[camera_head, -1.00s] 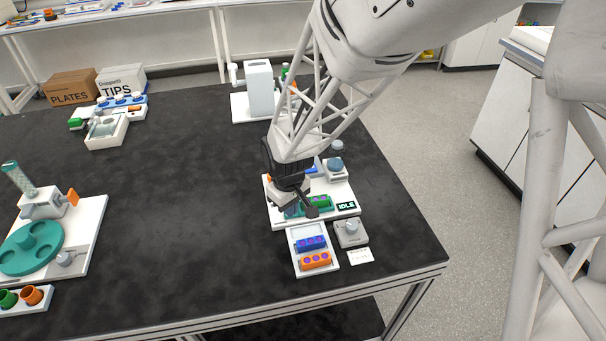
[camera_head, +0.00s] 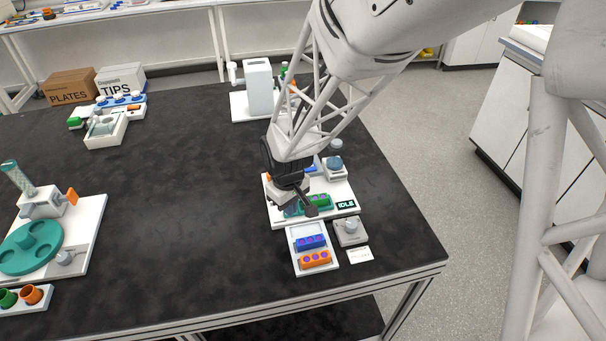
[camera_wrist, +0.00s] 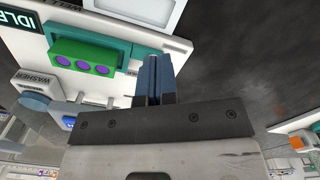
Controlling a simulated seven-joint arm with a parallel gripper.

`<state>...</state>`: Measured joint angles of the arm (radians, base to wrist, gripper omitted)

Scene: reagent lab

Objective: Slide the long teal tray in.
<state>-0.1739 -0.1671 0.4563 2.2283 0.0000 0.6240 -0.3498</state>
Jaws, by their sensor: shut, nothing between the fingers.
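The long teal tray (camera_wrist: 118,36) shows in the wrist view at the washer station, with a green block (camera_wrist: 85,57) with purple round tops on it. In the head view a small part of the teal tray (camera_head: 291,211) shows below my gripper, left of the green block (camera_head: 317,202). My gripper (camera_wrist: 155,62) is shut and empty. Its blue-grey fingertips are at the tray's end, beside the green block; I cannot tell whether they touch. In the head view my gripper (camera_head: 293,205) hides much of the station.
In front is a white rack (camera_head: 303,269) with a blue block (camera_head: 311,242) and an orange block (camera_head: 316,259). A grey knob unit (camera_head: 350,232) stands right of it.

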